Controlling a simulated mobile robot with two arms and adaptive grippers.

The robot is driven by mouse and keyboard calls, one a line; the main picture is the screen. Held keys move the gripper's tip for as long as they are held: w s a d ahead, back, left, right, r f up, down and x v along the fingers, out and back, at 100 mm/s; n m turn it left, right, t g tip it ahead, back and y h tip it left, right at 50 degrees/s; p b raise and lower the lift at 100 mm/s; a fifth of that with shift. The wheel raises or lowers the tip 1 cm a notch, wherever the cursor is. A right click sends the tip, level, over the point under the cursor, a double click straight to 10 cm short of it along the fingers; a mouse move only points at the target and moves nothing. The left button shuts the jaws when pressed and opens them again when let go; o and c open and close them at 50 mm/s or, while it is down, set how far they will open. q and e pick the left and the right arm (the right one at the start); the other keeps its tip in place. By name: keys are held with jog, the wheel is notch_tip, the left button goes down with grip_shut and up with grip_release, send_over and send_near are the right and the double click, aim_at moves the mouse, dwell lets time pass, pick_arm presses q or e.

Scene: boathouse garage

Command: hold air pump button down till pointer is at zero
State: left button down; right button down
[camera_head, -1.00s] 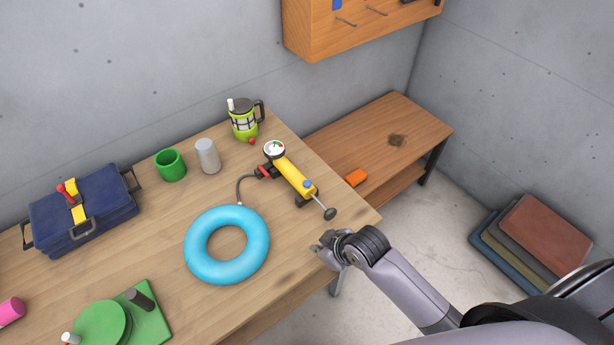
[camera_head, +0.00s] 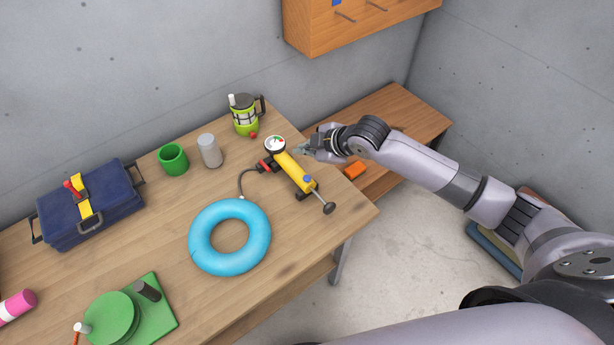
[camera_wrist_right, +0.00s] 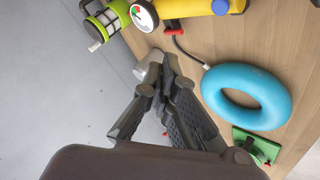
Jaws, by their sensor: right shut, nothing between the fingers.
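The air pump (camera_head: 292,171) lies on the workbench, with a yellow body, a black handle at its near end and a hose to a blue ring. It also shows at the top of the right wrist view (camera_wrist_right: 185,8). Its round white gauge (camera_head: 275,144) has green and red marks; the pointer is too small to read surely. The blue button (camera_head: 307,179) sits on the body toward the handle and shows in the wrist view (camera_wrist_right: 220,7). My right gripper (camera_head: 304,150) is shut and empty, to the right of the gauge, apart from the button. My left gripper is out of view.
The blue inflatable ring (camera_head: 229,262) lies in front of the pump. A green lantern-like jar (camera_head: 245,117), grey cylinder (camera_head: 210,151), green cup (camera_head: 173,160) and blue tool bag (camera_head: 91,205) stand along the back. An orange block (camera_head: 354,170) rests on the lower bench (camera_head: 410,108).

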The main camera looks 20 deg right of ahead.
jog(key=shift+f, duration=0.15)
jog(key=b, duration=0.7)
send_over(306, 180)
notch_tip(306, 180, down, 6)
jog(key=shift+f, duration=0.25)
jog(key=shift+f+b, duration=0.45)
jog(key=shift+f, duration=0.6)
jog(key=shift+f, duration=0.1)
jog(key=shift+f, duration=0.3)
jog(key=shift+f, duration=0.4)
dwell(0.4)
jog(key=shift+r, duration=0.1)
dwell(0.6)
jog(key=shift+r+p, duration=0.75)
jog(key=shift+p, duration=0.05)
